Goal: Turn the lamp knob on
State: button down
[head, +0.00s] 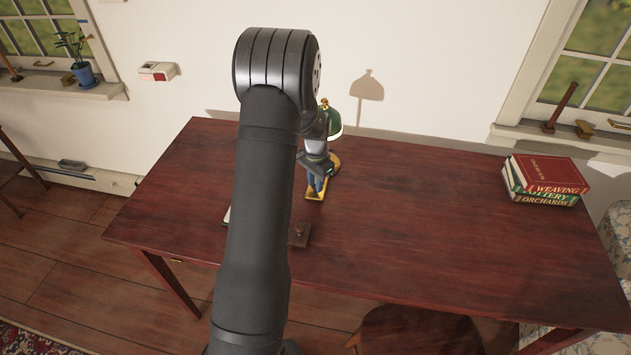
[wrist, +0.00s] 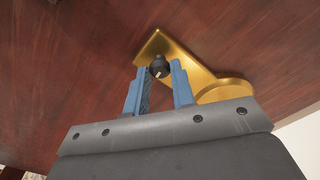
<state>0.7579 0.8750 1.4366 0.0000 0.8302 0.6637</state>
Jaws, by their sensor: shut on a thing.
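The lamp has a green shade (head: 335,121) and a brass base, partly hidden behind my arm in the head view. The base (wrist: 212,88) shows in the wrist view, with a small dark knob (wrist: 160,66) with a pale mark on its narrow end. My gripper (wrist: 161,72) has its two blue fingers on either side of the knob, shut on it. In the head view my gripper (head: 318,183) is low over the front of the brass base. Whether the lamp is lit cannot be told.
The lamp stands near the back of a dark red wooden table (head: 430,225). A stack of books (head: 545,182) lies at the right end. A small brown object (head: 300,234) lies beside my arm. The table between lamp and books is clear.

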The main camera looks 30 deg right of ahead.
jog(key=shift+m, duration=0.9)
jog(key=c, duration=1.2)
grip_release()
jog(key=shift+r, duration=0.15)
notch_tip(320, 180, up, 17)
